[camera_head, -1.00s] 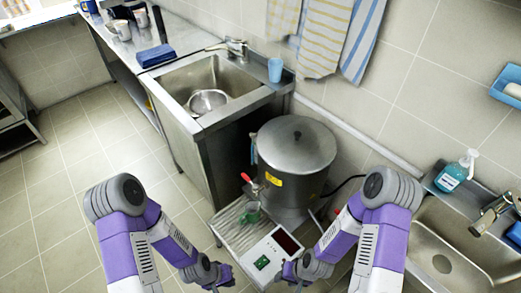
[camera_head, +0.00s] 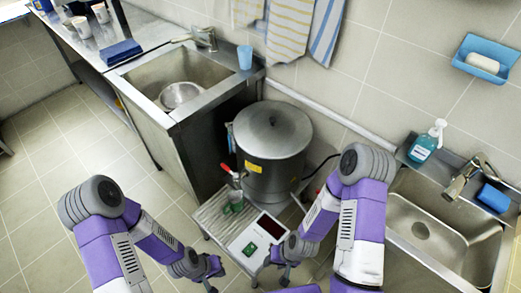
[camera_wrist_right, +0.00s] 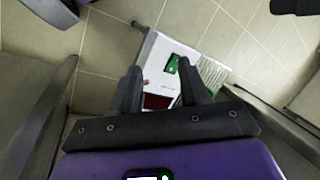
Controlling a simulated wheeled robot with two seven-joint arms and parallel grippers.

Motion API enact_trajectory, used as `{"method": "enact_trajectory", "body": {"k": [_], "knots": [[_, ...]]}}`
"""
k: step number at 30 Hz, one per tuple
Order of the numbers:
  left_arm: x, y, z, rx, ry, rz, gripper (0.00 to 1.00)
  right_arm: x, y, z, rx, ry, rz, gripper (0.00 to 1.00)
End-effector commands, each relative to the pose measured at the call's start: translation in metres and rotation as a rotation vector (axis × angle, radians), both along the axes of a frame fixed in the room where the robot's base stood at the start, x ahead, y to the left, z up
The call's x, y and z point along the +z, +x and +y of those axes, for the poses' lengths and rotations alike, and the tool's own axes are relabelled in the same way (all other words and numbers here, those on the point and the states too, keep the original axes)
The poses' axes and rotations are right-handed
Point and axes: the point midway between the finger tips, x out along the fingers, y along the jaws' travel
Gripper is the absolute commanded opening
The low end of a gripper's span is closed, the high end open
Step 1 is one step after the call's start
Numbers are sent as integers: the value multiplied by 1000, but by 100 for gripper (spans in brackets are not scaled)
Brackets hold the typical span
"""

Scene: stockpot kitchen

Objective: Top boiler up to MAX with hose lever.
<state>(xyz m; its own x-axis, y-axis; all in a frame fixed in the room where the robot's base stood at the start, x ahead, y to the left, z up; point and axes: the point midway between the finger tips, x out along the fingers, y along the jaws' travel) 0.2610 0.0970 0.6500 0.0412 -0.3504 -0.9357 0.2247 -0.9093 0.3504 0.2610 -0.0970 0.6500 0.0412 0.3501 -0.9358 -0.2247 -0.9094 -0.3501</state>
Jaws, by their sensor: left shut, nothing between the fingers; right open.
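The boiler (camera_head: 272,150) is a large grey lidded pot with a yellow label, standing upright beside the steel counter. A tap with a red lever (camera_head: 227,168) is at its left front. A thin blue upright strip shows on its left side; no MAX mark is readable. I cannot make out a hose lever for certain. My left gripper (camera_head: 211,283) is shut and empty, low in front of the slatted tray. My right gripper (camera_head: 268,278) is open and empty, in front of the white control box (camera_head: 254,240); its fingers also show in the right wrist view (camera_wrist_right: 160,88).
A green cup (camera_head: 235,203) stands below the tap on the slatted tray (camera_head: 212,218). A sink (camera_head: 148,82) with a metal bowl (camera_head: 180,95) is at the left, another sink (camera_head: 450,225) at the right. A soap bottle (camera_head: 424,146) stands behind it. Floor at left is clear.

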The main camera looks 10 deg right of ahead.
Motion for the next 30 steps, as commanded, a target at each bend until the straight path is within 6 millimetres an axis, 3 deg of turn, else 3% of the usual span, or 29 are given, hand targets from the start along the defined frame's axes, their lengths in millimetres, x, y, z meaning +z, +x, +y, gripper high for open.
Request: {"method": "enact_trajectory", "body": {"k": [5,8,11,15,21,25,30], "knots": [[-1,0,0,0,0,0,0,-3,4,-3,9,-7,-6,45],[-5,0,0,0,0,0,0,-14,24,-16,61,-38,-34,45],[-12,0,0,0,0,0,0,-31,63,-45,167,-102,-83,45],[-23,0,0,0,0,0,0,-45,131,-107,380,-232,-148,45],[-36,0,0,0,0,0,0,-25,214,-196,677,-419,-187,45],[-40,0,0,0,0,0,0,-2,246,-234,809,-503,-181,45],[-43,0,0,0,0,0,0,13,262,-255,889,-548,-168,45]]}}
